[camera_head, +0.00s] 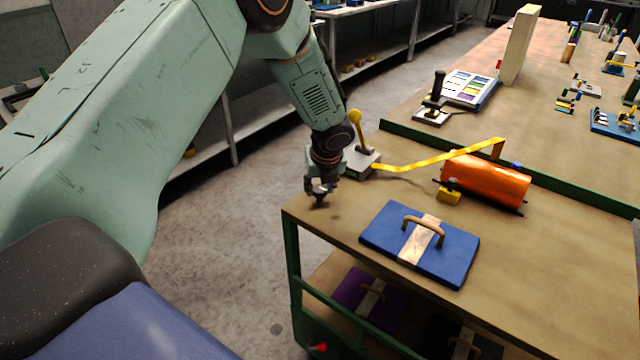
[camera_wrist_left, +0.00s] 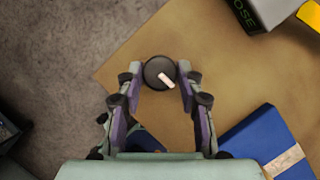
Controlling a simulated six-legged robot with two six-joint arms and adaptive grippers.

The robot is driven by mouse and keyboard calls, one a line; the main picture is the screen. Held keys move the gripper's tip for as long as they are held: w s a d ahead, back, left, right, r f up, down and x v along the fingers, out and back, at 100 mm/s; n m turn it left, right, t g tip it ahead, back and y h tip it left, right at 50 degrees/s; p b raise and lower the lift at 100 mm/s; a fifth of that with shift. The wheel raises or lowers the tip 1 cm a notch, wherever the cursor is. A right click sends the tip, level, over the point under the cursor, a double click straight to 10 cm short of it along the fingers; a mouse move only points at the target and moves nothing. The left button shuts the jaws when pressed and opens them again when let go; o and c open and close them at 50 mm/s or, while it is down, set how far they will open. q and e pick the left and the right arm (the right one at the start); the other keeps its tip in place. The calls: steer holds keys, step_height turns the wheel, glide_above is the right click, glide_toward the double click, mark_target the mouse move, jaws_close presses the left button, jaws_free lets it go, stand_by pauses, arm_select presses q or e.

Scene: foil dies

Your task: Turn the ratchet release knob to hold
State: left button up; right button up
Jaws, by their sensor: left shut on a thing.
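The ratchet release knob (camera_wrist_left: 151,71) is a dark round disc with a pale pointer mark. In the left wrist view it sits between my fingertips near the table's corner, and its mark slants toward the lower right. My left gripper (camera_head: 320,190) is over the near left corner of the table, pointing down; it also shows in the left wrist view (camera_wrist_left: 160,80). It is shut on the knob, with one finger on each side. In the head view the gripper mostly hides the knob. No hold label is readable. My right gripper is not in view.
A blue panel with a handle (camera_head: 377,232) lies right of the gripper. Behind it stand a grey box with a yellow-knobbed lever (camera_head: 357,170), a yellow strap (camera_head: 420,163) and an orange roll (camera_head: 487,180). The table (camera_head: 560,270) is bare at front right.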

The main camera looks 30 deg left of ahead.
arm_select(q)
steer(key=shift+w+d+n+g+y+p, duration=0.1)
steer(key=shift+n+g+y+p, duration=0.3)
steer(key=shift+n+p, duration=0.55)
steer(key=shift+n+g, duration=0.3)
steer(key=shift+n, duration=0.85)
steer(key=shift+w+n+g, duration=0.1)
steer(key=shift+n+g, duration=0.2)
steer(key=shift+n, duration=0.7)
steer(key=shift+f+n+g+y, duration=0.1)
steer(key=shift+n+g+y, duration=0.25)
steer(key=shift+n, duration=0.55)
steer(key=n+g, duration=0.1)
steer(key=n, duration=0.1)
steer(key=n+b, duration=0.1)
steer(key=n, duration=0.1)
steer(key=shift+w+f+g, duration=0.1)
steer(key=shift+w+g, duration=0.1)
steer(key=shift+g, duration=0.15)
steer(key=shift+n+g+h+b, duration=0.4)
steer(key=shift+n+b, duration=0.45)
steer(key=shift+n, duration=0.4)
steer(key=shift+n+g+h+b, duration=0.25)
steer(key=shift+n+g+b, duration=0.25)
steer(key=shift+n+b, duration=0.55)
steer(key=shift+n, duration=0.4)
steer(key=o, duration=1.2)
steer(key=shift+c, duration=0.2)
